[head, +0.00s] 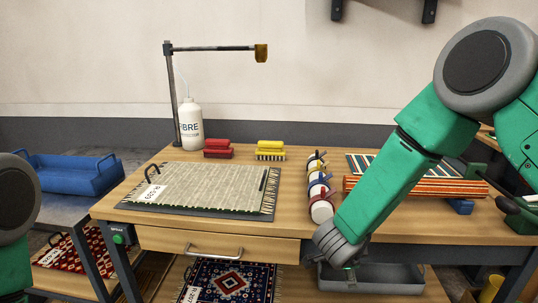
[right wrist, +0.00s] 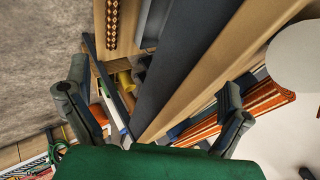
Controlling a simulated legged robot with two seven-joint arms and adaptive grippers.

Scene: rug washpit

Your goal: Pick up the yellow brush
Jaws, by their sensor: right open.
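The yellow brush (head: 270,147) sits in the head view near the back edge of the wooden table, bristles down. It is just right of a similar red brush (head: 218,149). My right arm comes in from the right, and its wrist end hangs low at the table's front edge, well in front and right of the yellow brush. In the right wrist view my right gripper (right wrist: 153,92) is open with nothing between its fingers. The yellow brush cannot be made out there. Only a link of my left arm shows at the left edge of the head view.
A beige rug (head: 205,190) lies on the table before the brushes. A white bottle (head: 190,126) and a lamp stand (head: 171,95) are left of them. White rolls with coloured bands (head: 320,208) and a striped rug (head: 440,187) lie right. A grey tray (head: 370,285) sits below.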

